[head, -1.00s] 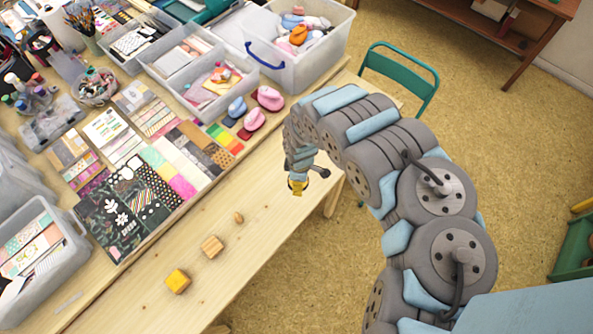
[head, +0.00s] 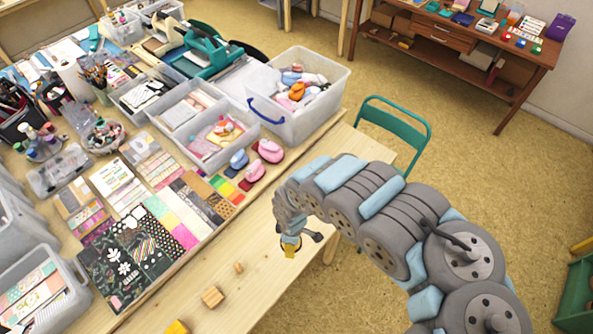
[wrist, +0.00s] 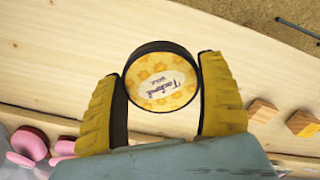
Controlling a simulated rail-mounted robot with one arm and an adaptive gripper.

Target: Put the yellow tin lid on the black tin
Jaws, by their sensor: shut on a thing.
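My gripper (head: 290,247) is shut on the yellow tin lid (wrist: 160,82), above the right edge of the wooden table. In the wrist view the lid is round, with a yellow floral face, a pale oval label and a dark rim. It sits between the two yellow finger pads of my gripper (wrist: 163,85). In the head view the lid is small and mostly hidden by my gripper. I cannot pick out the black tin in either view.
Wooden blocks (head: 212,297) stand on the bare table strip (head: 250,297). Patterned papers and bins (head: 300,115) crowd the table's far side. A green chair (head: 395,130) stands behind my arm. A brown desk (head: 450,45) at the back holds small coloured items, too small to tell apart.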

